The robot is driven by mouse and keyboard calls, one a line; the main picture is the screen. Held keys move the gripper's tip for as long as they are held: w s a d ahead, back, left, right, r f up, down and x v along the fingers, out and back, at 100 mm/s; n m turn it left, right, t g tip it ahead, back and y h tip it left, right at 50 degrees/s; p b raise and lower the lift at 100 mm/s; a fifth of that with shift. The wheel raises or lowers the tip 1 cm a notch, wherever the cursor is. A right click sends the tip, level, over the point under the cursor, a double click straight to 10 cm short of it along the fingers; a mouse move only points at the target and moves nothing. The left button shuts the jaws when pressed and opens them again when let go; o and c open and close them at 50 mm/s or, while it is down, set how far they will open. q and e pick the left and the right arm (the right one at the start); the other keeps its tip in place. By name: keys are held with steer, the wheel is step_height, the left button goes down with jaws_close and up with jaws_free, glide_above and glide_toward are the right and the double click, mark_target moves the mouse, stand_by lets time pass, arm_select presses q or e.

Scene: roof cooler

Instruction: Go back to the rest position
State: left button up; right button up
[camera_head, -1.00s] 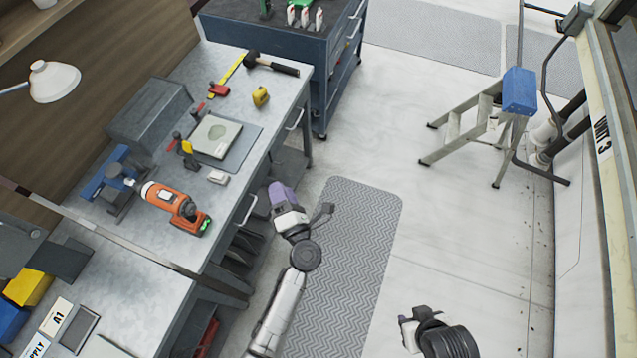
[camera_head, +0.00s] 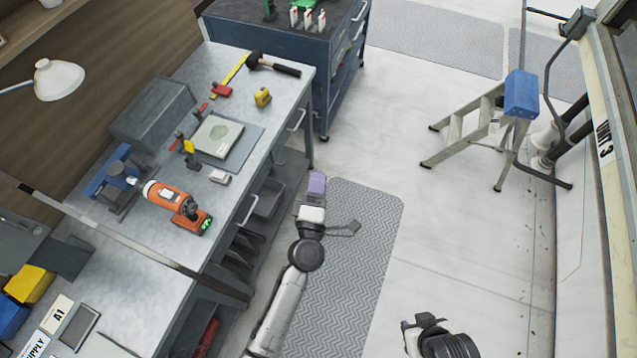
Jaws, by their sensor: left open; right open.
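My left gripper (camera_head: 317,187) has a purple end and a white body. It hangs over the floor mat (camera_head: 352,265), to the right of the workbench (camera_head: 232,185), apart from the bench edge. It is open and I see nothing held in it. My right gripper (camera_head: 412,326) is at the bottom of the view, above bare floor to the right of the mat. It is open and appears empty; its fingers are partly hidden by its own dark wrist.
The bench holds an orange drill (camera_head: 172,198), a grey box (camera_head: 152,112), a hammer (camera_head: 272,65) and a yellow tape measure (camera_head: 263,97). A blue tool cabinet (camera_head: 335,75) stands behind. A stepladder (camera_head: 463,135) stands at the right. Floor between is clear.

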stand_by(0.4)
arm_select(q)
steer(key=s+d+f+m+g+h, duration=0.1)
steer(key=s+d+m+g+h, duration=0.3)
steer(key=m, duration=0.4)
steer(key=s+d+m+g+h, duration=0.1)
steer(key=d+m+g+h, duration=0.4)
steer(key=m, duration=0.3)
steer(key=s+a+f+m+g+y, duration=0.1)
steer(key=s+a+g+y, duration=0.2)
steer(key=s+a+y, duration=0.7)
steer(key=s+a+f+m+g+y, duration=0.15)
steer(key=s+a, duration=0.35)
steer(key=a, duration=1.1)
steer(key=s+a+f+g, duration=0.4)
steer(key=s+f, duration=0.2)
steer(key=s, duration=0.5)
step_height(320, 180, up, 17)
steer(key=p, duration=1.7)
steer(key=shift+w+r+t, duration=0.2)
steer(key=shift+t, duration=0.15)
